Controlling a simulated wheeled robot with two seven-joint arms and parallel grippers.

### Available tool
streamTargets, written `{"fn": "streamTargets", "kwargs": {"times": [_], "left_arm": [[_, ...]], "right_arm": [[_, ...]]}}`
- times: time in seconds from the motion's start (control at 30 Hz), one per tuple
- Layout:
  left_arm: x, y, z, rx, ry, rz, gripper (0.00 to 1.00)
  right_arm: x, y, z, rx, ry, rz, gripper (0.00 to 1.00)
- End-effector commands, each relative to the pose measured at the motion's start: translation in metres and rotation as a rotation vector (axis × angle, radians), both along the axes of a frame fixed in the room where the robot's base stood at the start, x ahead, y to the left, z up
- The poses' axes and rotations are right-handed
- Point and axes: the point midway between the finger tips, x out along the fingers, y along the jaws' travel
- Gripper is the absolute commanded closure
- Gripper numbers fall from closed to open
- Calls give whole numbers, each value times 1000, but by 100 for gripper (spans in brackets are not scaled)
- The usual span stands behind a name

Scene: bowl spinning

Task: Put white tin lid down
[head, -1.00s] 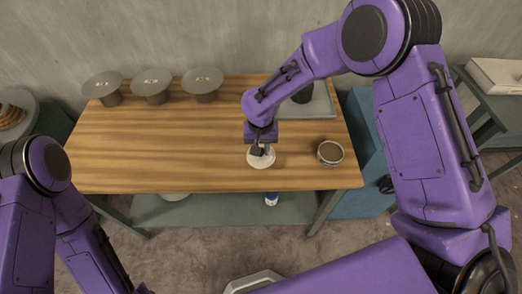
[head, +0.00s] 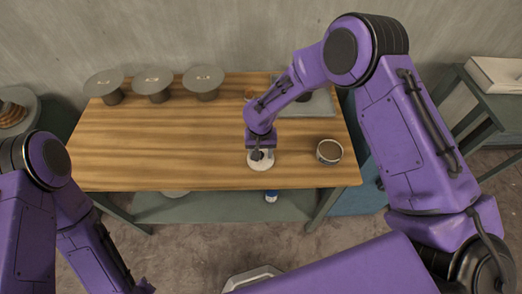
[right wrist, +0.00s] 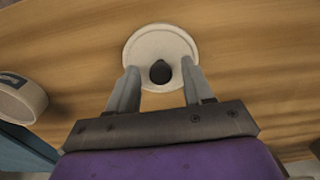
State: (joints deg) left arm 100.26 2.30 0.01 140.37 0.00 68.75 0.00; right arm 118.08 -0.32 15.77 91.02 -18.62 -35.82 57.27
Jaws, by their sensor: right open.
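The white tin lid (head: 261,165) is a round white disc with a dark knob, lying flat on the wooden table near its front edge. It also shows in the right wrist view (right wrist: 160,42), with the knob in its middle. My right gripper (head: 261,152) is directly above the lid. In the right wrist view the two fingers of my right gripper (right wrist: 155,78) are apart, one on each side of the knob, and do not touch it. My left arm shows at the lower left; its gripper is not clearly visible.
Several grey round-topped stands (head: 203,80) line the table's back left. A grey tray (head: 318,104) lies at the back right. The table's left and middle are clear.

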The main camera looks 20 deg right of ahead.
Motion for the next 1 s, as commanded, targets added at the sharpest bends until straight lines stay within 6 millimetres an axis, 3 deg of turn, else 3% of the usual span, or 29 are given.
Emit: {"fn": "streamTargets", "kwargs": {"times": [0.17, 0.4, 0.6, 1.0], "left_arm": [[0, 0, -5, 0, 0, 0, 57], [0, 0, -20, 0, 0, 0, 57], [0, 0, -25, 0, 0, 0, 57], [0, 0, -25, 0, 0, 0, 57]], "right_arm": [[2, 0, 18, 0, -6, 0, 49], [1, 0, 80, 0, -6, -1, 49], [1, 0, 116, 0, -2, 0, 49], [0, 0, 124, 0, 0, -1, 49]]}}
